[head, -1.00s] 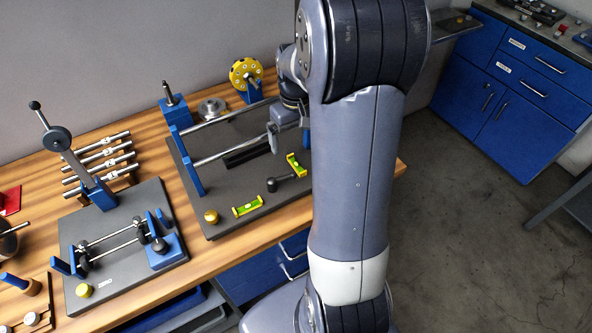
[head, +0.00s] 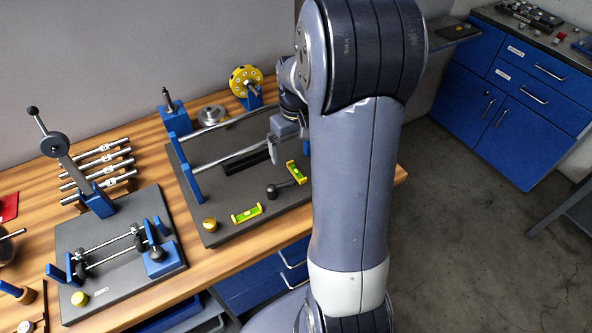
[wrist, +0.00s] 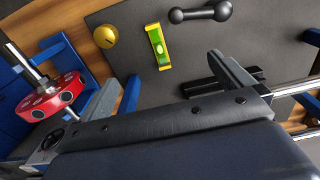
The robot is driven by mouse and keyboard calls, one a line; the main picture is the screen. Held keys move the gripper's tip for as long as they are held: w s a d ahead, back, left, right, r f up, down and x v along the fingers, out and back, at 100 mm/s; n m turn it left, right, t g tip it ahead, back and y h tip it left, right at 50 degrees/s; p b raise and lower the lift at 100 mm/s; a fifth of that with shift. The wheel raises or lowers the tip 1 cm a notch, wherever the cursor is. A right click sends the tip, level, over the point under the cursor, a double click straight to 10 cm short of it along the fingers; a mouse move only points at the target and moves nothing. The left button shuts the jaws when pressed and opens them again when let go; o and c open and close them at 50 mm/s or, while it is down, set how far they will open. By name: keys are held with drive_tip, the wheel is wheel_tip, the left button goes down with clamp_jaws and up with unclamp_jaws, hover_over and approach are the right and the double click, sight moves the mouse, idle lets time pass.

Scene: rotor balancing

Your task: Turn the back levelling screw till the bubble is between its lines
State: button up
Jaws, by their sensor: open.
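The dark stand plate (head: 225,225) carries two rails. A yellow knob (head: 209,225) sits at its front left corner, beside a green-vialled level (head: 246,214). A second level (head: 297,172) lies near my arm. In the wrist view a yellow screw knob (wrist: 105,36) stands beside a level (wrist: 158,45); this knob seems hidden behind my arm in the head view. I cannot tell surely which screw is the back one. The bubble's place against its lines is too small to tell. My gripper (wrist: 165,78), also in the head view (head: 285,128), is open, empty, above the plate, apart from the knob.
A black ball-ended lever (wrist: 200,12) lies near the level. A red disc with holes (wrist: 50,97) is on a shaft at the wrist view's left. A yellow disc (head: 245,80) stands behind the rails. A smaller stand (head: 120,290) is at left.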

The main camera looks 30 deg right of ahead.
wheel_tip(320, 180, up, 10)
drive_tip(key=p, duration=0.7)
drive_tip(key=shift+a, duration=0.1)
